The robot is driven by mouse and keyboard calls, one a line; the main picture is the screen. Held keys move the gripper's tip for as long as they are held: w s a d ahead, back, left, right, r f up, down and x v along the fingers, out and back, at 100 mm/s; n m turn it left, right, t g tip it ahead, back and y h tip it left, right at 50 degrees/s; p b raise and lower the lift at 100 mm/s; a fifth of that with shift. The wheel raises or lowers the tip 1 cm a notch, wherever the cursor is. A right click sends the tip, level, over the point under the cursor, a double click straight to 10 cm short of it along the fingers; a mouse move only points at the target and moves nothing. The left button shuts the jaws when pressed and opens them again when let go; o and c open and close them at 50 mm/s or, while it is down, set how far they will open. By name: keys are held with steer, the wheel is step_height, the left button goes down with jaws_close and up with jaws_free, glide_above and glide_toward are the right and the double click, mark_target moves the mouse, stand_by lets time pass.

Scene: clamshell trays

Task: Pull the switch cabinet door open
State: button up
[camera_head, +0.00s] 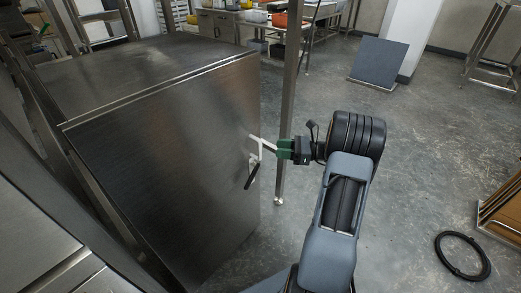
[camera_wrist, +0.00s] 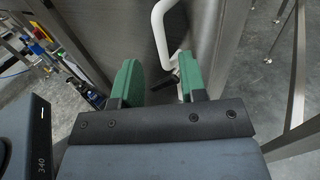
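The switch cabinet is a large brushed-metal box with a flat top (camera_head: 150,65). Its door (camera_head: 180,165) faces my arm, and the door looks shut or nearly so. A white bar handle (camera_head: 258,147) sits near the door's right edge, with a black lever (camera_head: 252,175) just below it. My gripper (camera_head: 281,149) has green fingers and is at the handle's right. In the wrist view, the fingers (camera_wrist: 160,68) are apart, with the white handle (camera_wrist: 157,30) just ahead of the gap between them. I cannot tell whether a finger touches it. The black lever also shows there, partly hidden.
A metal post (camera_head: 288,90) stands just behind my gripper, right of the cabinet. A dark panel (camera_head: 380,60) leans at the back. A black hose coil (camera_head: 462,257) lies on the floor at right. Open floor lies between them.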

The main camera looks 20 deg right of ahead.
mark_target(260, 147)
steer(key=b+x, duration=0.1)
steer(key=x, duration=0.6)
steer(key=shift+w+a, duration=0.25)
steer(key=shift+a, duration=0.1)
jaws_close()
